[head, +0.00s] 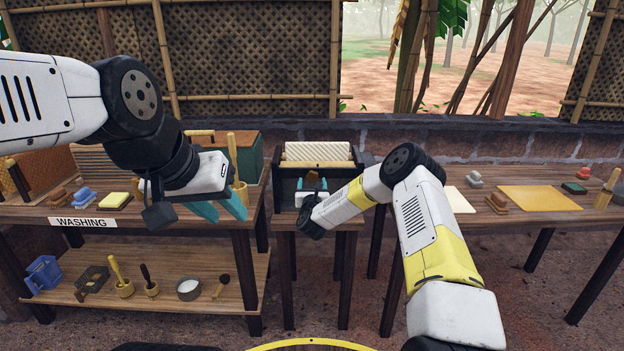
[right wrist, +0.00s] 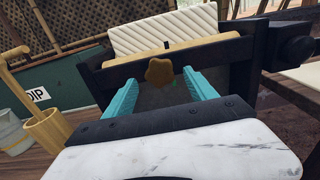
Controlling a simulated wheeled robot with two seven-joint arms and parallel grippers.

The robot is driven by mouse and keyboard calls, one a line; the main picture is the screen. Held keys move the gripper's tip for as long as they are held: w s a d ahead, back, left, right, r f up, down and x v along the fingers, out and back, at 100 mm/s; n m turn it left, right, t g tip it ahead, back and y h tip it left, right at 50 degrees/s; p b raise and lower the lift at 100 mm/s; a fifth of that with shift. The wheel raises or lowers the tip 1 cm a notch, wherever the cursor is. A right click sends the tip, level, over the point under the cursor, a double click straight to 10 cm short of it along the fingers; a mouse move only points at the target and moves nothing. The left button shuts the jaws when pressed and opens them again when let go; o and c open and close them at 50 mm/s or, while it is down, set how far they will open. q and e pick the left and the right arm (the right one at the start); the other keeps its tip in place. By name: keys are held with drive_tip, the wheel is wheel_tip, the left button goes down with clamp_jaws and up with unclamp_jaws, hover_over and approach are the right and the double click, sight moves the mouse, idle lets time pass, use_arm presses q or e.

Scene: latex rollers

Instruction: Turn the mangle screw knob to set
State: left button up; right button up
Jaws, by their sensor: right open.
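The mangle (head: 318,160) stands on a small table in the middle of the head view, with a pale ribbed roller (right wrist: 165,30) on top and a dark frame. Its screw knob (right wrist: 160,73) is a brown lobed knob on the near face, seen in the right wrist view. My right gripper (right wrist: 155,88) is open, with its teal fingers on either side of the knob; I cannot tell whether they touch it.
The washing table (head: 150,222) on the left holds brushes, a yellow block (head: 115,199) and a wooden pot (head: 240,190). Its lower shelf holds several tools and a bowl (head: 189,289). The right table holds a yellow sheet (head: 540,199) and several small blocks.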

sight(312, 176)
drive_tip(key=shift+w, duration=1.35)
drive_tip(key=c, duration=1.4)
drive_tip(key=shift+o, duration=0.2)
